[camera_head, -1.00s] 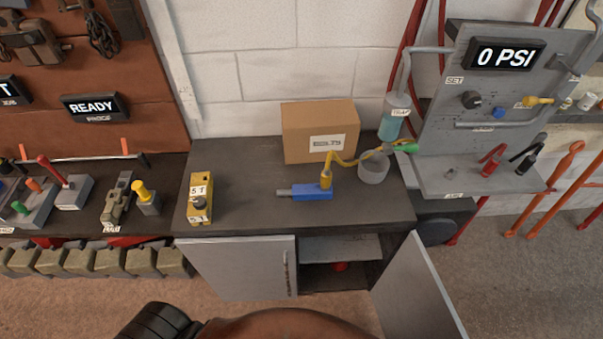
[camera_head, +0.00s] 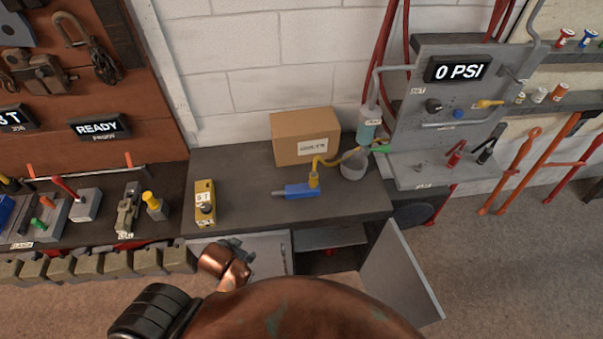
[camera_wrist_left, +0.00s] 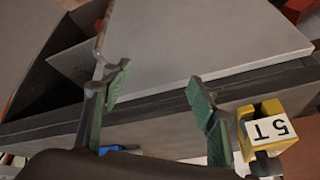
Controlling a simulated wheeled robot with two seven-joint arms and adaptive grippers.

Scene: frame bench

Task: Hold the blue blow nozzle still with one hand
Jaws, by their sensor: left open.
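The blue blow nozzle (camera_head: 300,190) lies on the dark bench top with a yellow fitting (camera_head: 314,179) at its right end. A yellow hose runs from the fitting toward the grey cup. My left gripper (camera_head: 238,249) is low in front of the bench, left of and nearer than the nozzle, and apart from it. In the left wrist view its green fingers (camera_wrist_left: 160,95) are spread with nothing held between them. A bit of blue (camera_wrist_left: 112,148) shows behind the left finger there, mostly hidden; it may be the nozzle. My right gripper is not in view.
A yellow 5T block (camera_head: 205,204) stands left of the nozzle and also shows beside the right finger in the wrist view (camera_wrist_left: 263,128). A cardboard box (camera_head: 306,137) stands behind; a grey cup (camera_head: 354,166) is to the right. An open cabinet door (camera_head: 400,275) juts out below.

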